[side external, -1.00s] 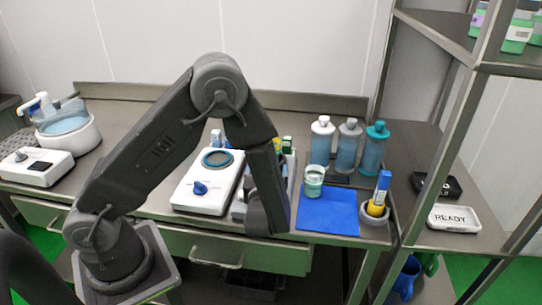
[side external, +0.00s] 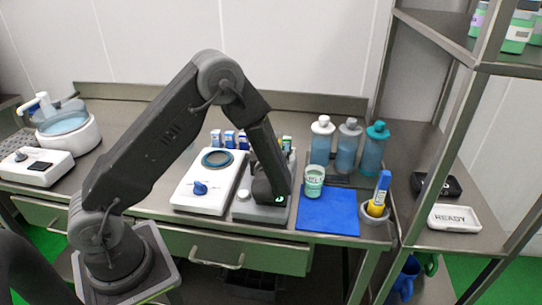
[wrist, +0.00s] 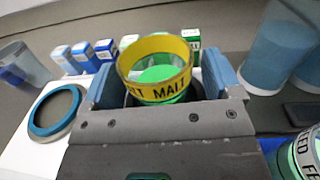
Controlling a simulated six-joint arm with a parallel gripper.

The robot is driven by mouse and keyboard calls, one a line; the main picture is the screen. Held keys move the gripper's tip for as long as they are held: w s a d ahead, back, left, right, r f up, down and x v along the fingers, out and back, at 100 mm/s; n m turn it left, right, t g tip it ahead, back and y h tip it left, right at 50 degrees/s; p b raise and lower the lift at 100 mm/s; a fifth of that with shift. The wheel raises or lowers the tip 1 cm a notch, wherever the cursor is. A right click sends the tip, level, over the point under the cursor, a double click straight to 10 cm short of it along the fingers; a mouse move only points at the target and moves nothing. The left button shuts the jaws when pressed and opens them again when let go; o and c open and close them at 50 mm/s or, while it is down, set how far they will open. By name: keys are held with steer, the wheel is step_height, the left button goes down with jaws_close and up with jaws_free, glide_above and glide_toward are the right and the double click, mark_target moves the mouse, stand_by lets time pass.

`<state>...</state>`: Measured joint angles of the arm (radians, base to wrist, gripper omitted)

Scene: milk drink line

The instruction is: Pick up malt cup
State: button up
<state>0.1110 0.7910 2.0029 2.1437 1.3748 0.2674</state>
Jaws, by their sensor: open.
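The malt cup (wrist: 153,67) shows in the wrist view, a clear cup with a yellow band lettered "MALT" and green contents. It stands between the two blue-padded fingers of my gripper (wrist: 163,82), which are open, one on each side of it. I cannot tell whether either pad touches it. In the side view my gripper (side external: 271,188) is low over the grey scale-like unit (side external: 262,212), and my arm hides the cup there.
A second cup (side external: 313,182), with a pale label, stands by the blue mat (side external: 328,211); it shows in the wrist view (wrist: 303,157). A white unit with a ring (side external: 205,193) is left. Several small cartons (side external: 230,138) and bottles (side external: 347,147) stand behind.

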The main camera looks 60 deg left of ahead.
steer(key=c, duration=1)
steer(key=shift+c, duration=0.9)
steer(key=shift+r, duration=0.15)
